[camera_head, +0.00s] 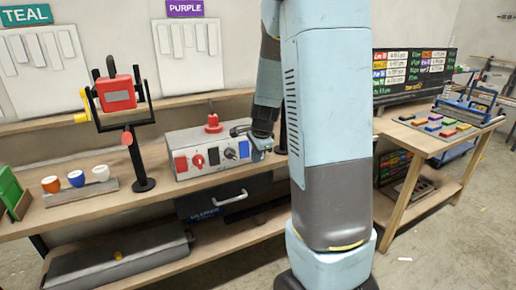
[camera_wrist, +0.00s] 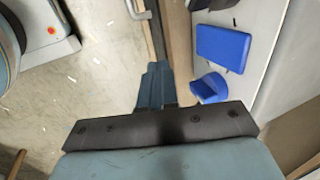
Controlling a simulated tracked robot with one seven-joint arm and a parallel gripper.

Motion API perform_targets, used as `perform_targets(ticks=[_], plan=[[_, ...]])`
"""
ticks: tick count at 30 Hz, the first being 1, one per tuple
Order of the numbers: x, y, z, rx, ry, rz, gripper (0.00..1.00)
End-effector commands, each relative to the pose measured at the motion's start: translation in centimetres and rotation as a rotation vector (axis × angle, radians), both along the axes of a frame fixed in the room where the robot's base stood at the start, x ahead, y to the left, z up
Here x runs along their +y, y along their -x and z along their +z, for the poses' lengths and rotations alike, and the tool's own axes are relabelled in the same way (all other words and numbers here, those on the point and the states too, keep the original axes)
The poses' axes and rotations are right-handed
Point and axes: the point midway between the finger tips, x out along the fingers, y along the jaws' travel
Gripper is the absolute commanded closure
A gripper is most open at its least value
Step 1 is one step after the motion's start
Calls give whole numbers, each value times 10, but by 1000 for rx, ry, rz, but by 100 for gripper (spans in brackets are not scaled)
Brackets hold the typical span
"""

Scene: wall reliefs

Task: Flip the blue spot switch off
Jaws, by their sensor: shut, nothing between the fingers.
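A grey switch box (camera_head: 205,138) sits on the workbench. In the wrist view the blue plate (camera_wrist: 223,48) and the blue switch (camera_wrist: 209,88), a tilted rounded lever, show large on the pale box face. My gripper (camera_wrist: 157,84) is shut and empty; its fingers are left of the blue switch, with a visible gap in that view. In the head view my gripper (camera_head: 263,148) is at the box's right end. Whether the switch is on or off cannot be told.
A red plate (camera_head: 181,164) and red switch (camera_head: 198,161) are on the box's left part, with a red button (camera_head: 213,123) on top. A black stand with a red block (camera_head: 117,93) rises to the left. A drawer handle (camera_head: 230,198) juts out below the bench edge.

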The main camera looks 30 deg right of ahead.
Motion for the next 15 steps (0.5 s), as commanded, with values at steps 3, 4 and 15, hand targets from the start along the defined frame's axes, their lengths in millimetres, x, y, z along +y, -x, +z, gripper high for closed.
perform_targets(ticks=[3, 4, 15], plan=[[0, -9, -13, 1, 1, -1, 100], [0, -14, -13, 1, 0, 0, 100], [0, -42, -16, -1, 0, 0, 100]])
